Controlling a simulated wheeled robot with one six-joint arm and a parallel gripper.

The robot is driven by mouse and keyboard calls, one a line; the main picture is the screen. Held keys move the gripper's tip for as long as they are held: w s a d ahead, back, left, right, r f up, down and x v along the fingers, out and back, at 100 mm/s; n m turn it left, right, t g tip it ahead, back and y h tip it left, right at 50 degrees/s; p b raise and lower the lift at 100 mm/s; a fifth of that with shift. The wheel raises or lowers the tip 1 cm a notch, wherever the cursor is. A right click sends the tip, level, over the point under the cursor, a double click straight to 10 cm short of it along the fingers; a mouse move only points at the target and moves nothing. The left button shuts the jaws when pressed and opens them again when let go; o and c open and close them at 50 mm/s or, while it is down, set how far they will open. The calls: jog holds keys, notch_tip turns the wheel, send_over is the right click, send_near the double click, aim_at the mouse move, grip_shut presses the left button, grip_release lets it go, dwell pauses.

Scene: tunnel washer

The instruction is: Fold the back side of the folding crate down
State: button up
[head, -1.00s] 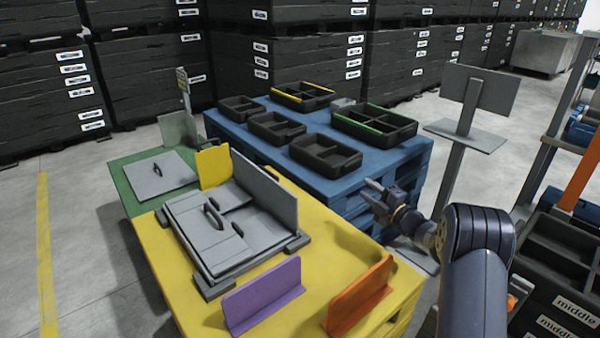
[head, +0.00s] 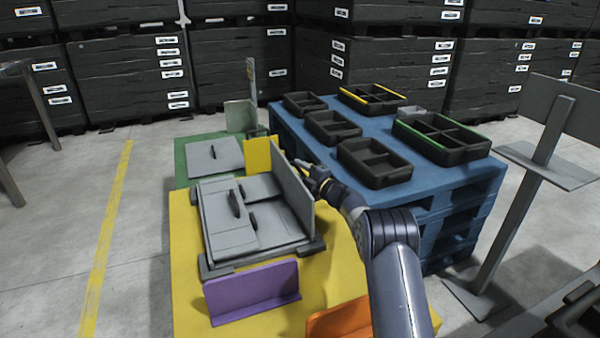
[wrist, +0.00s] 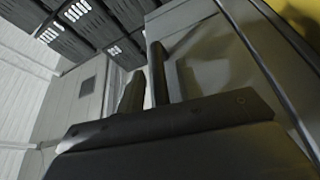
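The grey folding crate (head: 228,240) lies mostly flat on a yellow-topped platform. Panels with dark handles lie folded down inside it. One tall grey side (head: 294,192) stands upright along its right edge. My gripper (head: 303,170) is at the outer right of this standing side, near its upper part. In the wrist view, the two dark fingers (wrist: 146,85) are apart with a gap between them and nothing seen held. A large grey surface, seemingly the standing side (wrist: 225,60), fills the right of that view. Whether a finger touches it cannot be told.
A purple bracket (head: 250,290) and an orange bracket (head: 340,318) stand at the platform's front. A yellow panel (head: 257,154) stands behind the crate. A blue pallet stack (head: 440,190) with several black trays is to the right. A grey sign post (head: 525,190) stands farther right.

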jog(key=shift+c, duration=0.5)
grip_shut()
